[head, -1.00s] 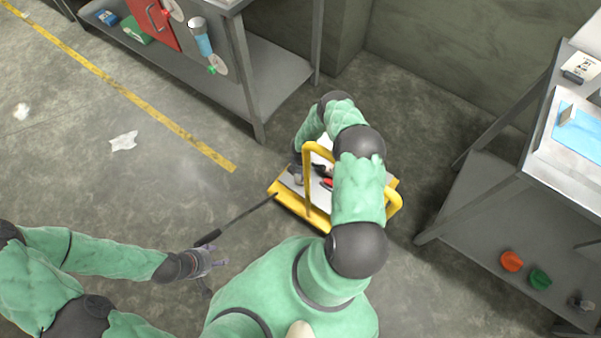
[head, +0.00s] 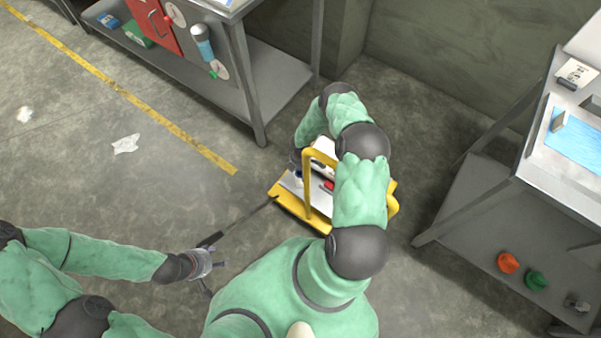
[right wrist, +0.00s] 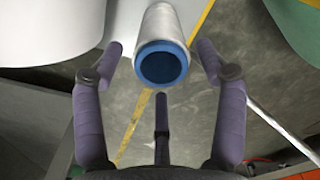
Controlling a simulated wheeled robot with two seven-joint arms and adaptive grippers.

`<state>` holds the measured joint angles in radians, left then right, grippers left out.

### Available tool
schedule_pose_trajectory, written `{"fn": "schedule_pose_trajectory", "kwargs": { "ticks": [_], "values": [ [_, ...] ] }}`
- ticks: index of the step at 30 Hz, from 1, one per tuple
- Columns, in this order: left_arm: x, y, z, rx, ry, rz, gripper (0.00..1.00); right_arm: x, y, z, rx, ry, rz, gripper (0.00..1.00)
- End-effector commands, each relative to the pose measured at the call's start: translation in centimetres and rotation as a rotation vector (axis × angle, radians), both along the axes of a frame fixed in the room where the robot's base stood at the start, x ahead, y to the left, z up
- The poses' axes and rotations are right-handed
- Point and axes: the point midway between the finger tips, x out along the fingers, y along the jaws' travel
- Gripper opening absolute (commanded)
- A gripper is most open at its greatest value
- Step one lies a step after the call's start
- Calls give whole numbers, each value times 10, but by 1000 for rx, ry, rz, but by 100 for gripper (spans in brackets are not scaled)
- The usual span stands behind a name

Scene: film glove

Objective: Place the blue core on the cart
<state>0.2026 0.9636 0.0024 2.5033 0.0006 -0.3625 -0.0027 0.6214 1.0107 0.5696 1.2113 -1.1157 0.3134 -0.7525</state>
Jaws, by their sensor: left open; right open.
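The blue core (right wrist: 162,67) shows in the right wrist view as a blue ring at the near end of a whitish roll. It lies between the spread purple fingers of my right gripper (right wrist: 160,75), with no clear contact. I cannot tell what bears it. In the head view my right arm hides most of the right gripper. The yellow-framed cart (head: 288,205) stands under that arm, with a small blue spot and a red item on its pale deck. My left gripper (head: 205,268) is open, beside the dark grip of a thin rod reaching to the cart.
A grey bench (head: 262,75) with a red panel stands at the upper left. Another bench (head: 470,205) stands at the right, with orange and green items on its lower shelf. Crumpled scraps (head: 126,144) lie on the open floor at left, near a yellow line.

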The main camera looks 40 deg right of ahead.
Motion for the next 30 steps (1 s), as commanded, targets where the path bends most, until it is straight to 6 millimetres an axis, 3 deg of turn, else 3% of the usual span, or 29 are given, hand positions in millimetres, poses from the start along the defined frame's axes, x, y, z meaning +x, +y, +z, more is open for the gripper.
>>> {"fn": "schedule_pose_trajectory", "kwargs": {
  "ticks": [1, 3, 9, 24, 28, 30],
  "values": [
    [0, 0, 8, 0, 0, 0, 59, 1, 0, 16, 0, -1, 0, 72],
    [0, 0, 13, 0, 0, 0, 59, 0, 0, 28, 0, -1, 1, 72],
    [0, 0, 22, 0, 0, 0, 59, -1, 0, 53, 0, 1, 1, 72],
    [0, 0, 24, 0, 0, 0, 59, -1, 1, 62, 3, 1, -1, 72],
    [0, 0, 24, 0, 0, 0, 59, -2, 19, 65, 37, -1, -41, 72],
    [0, 0, 24, 0, 0, 0, 59, -4, 43, 70, 83, 0, -99, 72]
  ]
}}
